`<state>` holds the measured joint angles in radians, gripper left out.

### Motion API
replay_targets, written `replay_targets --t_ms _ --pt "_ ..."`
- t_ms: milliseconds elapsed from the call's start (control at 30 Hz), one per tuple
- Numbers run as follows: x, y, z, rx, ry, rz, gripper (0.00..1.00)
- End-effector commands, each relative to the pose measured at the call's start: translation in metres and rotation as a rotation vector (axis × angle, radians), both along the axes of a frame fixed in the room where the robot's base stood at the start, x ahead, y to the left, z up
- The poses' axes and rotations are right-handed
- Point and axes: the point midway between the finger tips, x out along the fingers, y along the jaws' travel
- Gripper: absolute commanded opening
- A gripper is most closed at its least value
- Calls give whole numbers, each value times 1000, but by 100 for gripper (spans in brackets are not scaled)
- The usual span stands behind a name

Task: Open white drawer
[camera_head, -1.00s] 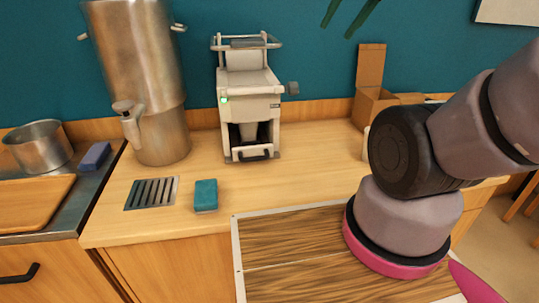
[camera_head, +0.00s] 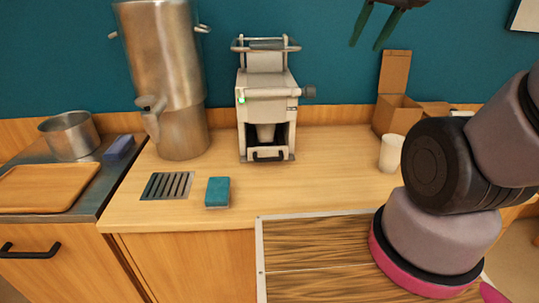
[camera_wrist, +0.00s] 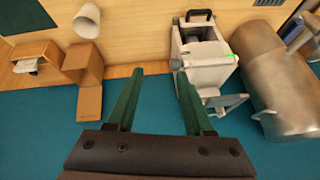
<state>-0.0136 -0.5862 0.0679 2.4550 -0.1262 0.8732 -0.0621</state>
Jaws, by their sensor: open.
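No white drawer can be made out clearly in either view. My gripper (camera_head: 371,42) shows at the top of the head view, its two green fingers spread apart with nothing between them. It also shows open and empty in the wrist view (camera_wrist: 158,72), whose picture is upside down. Wooden cabinet fronts with a black handle (camera_head: 28,252) show at the lower left of the head view; the one visible front there is wood-coloured, not white. The lower fronts at the right are hidden behind my arm.
A pale machine (camera_head: 267,92) with a small black handle stands on the wooden counter (camera_head: 330,160). A steel urn (camera_head: 165,70), a pot (camera_head: 70,135), a teal sponge (camera_head: 217,190), a white cup (camera_head: 392,153) and an open cardboard box (camera_head: 396,112) stand around it.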

Motion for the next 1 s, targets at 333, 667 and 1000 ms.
replay_targets --t_ms 333,667,1000 --pt "62 22 -54 -307 126 354 52" --pt "130 93 -160 -588 227 997 52" --pt "143 179 -264 -650 198 1551 52"
